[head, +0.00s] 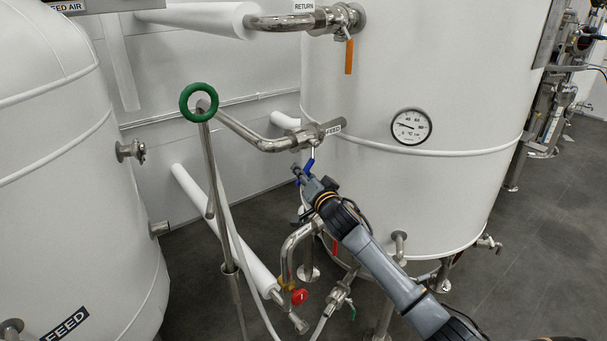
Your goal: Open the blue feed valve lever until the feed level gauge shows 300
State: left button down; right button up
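The blue feed valve lever (310,163) hangs down under the steel pipe with the FEED label (333,130), in front of the right tank. Only part of its blue handle shows. My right gripper (304,177) is at the lower part of the lever, its arm coming in from the lower right. The fingers overlap the lever, and I cannot tell whether they are closed on it or only beside it. My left gripper is not in view. A round dial (411,126) on the right tank appears to be marked in °C. No gauge labelled feed level can be made out.
An orange lever (349,56) hangs at the RETURN pipe (290,22) above. A green handwheel (199,102) stands left of the feed pipe. A red handle (299,296) and lower pipes lie below my gripper. A white tank (60,190) fills the left side.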

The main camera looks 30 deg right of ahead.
grip_shut()
jog(key=shift+f, duration=0.1)
jog(key=shift+d+f+n+b, duration=0.45)
jog(key=shift+n+b, duration=0.15)
jog(key=shift+b, duration=0.2)
jog(key=shift+w+d+f+n+t+b, duration=0.15)
jog(key=shift+d+n+t+b, duration=0.35)
jog(key=shift+n, duration=0.6)
jog(key=shift+d+f, duration=0.1)
jog(key=shift+o, duration=0.8)
grip_release()
jog(key=shift+o, duration=1.1)
